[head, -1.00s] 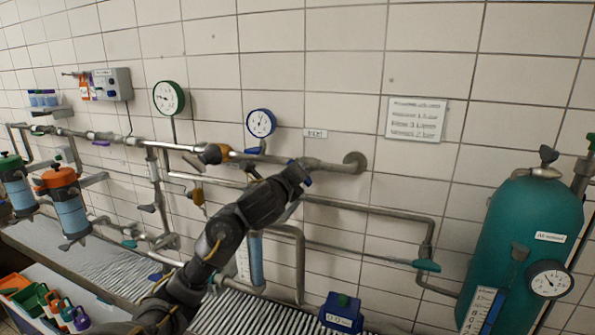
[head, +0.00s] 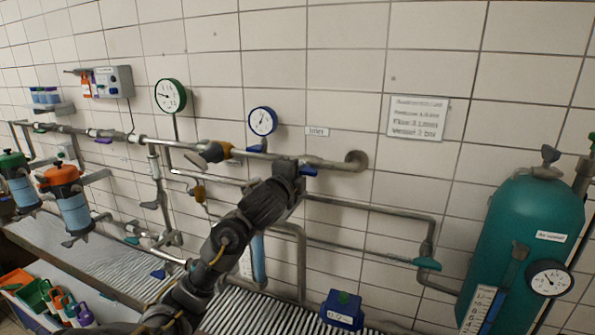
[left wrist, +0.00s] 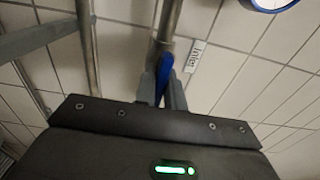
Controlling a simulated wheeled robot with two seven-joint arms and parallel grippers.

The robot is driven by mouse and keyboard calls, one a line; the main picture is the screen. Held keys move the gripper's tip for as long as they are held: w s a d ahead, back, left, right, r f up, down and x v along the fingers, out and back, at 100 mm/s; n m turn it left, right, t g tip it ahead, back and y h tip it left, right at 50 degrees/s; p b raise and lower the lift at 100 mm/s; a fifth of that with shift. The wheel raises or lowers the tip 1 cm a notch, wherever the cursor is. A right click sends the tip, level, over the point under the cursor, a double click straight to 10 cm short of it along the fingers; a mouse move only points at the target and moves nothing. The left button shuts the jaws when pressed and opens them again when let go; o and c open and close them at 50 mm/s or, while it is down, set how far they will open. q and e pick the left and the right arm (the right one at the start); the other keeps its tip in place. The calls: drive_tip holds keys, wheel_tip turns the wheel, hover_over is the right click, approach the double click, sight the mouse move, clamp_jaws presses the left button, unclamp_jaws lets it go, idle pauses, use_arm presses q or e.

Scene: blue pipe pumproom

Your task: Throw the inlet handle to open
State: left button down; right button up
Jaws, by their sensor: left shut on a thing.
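The inlet handle (left wrist: 164,80) is a blue lever on the grey pipe by the "Inlet" label (left wrist: 195,56). In the left wrist view it stands between the two grey fingers of my left gripper (left wrist: 163,92), which is shut on it. In the head view the gripper (head: 298,169) is at the upper wall pipe, below the label (head: 317,131). A bit of the blue handle (head: 309,170) shows at its right side; the rest and the valve body are hidden by the gripper. My right gripper is not in view.
A teal vessel (head: 530,230) stands at the right.

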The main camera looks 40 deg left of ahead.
use_arm(q)
drive_tip(key=shift+r+n, duration=0.15)
drive_tip(key=shift+n, duration=0.25)
drive_tip(key=c, duration=1.5)
unclamp_jaws()
drive_tip(key=shift+w, duration=0.1)
